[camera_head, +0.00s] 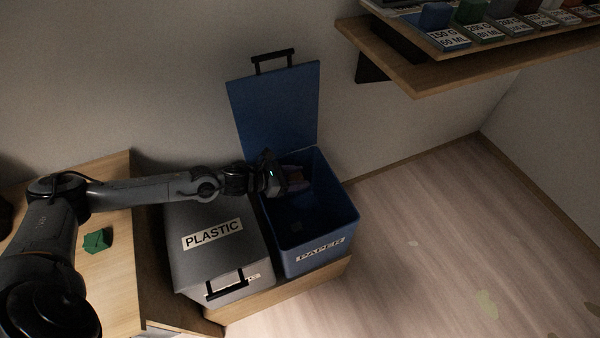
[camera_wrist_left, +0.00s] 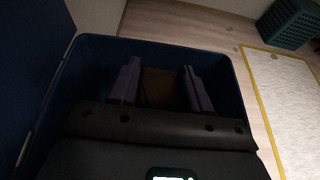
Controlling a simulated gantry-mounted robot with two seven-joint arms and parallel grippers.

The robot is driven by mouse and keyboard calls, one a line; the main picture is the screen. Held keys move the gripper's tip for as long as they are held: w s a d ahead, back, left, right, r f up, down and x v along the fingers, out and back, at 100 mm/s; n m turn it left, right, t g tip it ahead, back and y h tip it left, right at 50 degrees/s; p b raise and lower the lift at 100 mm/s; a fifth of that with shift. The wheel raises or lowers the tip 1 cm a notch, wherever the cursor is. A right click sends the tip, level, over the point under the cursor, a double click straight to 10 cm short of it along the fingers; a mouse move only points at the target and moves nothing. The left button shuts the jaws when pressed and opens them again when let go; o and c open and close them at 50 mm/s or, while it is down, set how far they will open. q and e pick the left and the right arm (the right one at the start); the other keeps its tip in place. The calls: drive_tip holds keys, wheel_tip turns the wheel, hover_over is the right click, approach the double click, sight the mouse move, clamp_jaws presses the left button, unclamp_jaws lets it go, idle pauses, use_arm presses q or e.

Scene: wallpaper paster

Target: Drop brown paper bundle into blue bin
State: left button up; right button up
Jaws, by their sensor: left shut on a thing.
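The blue bin (camera_head: 340,210), labelled PAPER, stands open with its blue lid (camera_head: 275,105) raised against the wall. My left gripper (camera_head: 298,185) is over the bin's opening, near its back left side. In the left wrist view its two fingers are shut on the brown paper bundle (camera_wrist_left: 159,88), which sits dark between them, with the blue bin's rim (camera_wrist_left: 150,42) around. The bundle is partly hidden by the gripper in the head view. My right gripper is not in view.
A closed grey bin labelled PLASTIC (camera_head: 200,260) stands left of the blue bin, under my left arm. A green crumpled piece (camera_head: 97,240) lies on the wooden table (camera_head: 115,290). A wooden shelf (camera_head: 440,78) with labelled items hangs upper right.

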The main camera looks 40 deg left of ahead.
use_arm(q)
wheel_tip(320, 180, down, 3)
drive_tip(key=shift+s+a+f+b, duration=0.1)
drive_tip(key=shift+s+b, duration=0.05)
drive_tip(key=shift+b, duration=0.85)
drive_tip(key=shift+f+b, duration=0.7)
drive_tip(key=shift+f, duration=0.2)
drive_tip(key=o, duration=1.1)
drive_tip(key=p+v, duration=0.3)
drive_tip(key=v, duration=0.7)
drive_tip(key=shift+s+r, duration=0.25)
drive_tip(key=shift+a+p, duration=0.15)
drive_tip(key=shift+p, duration=0.2)
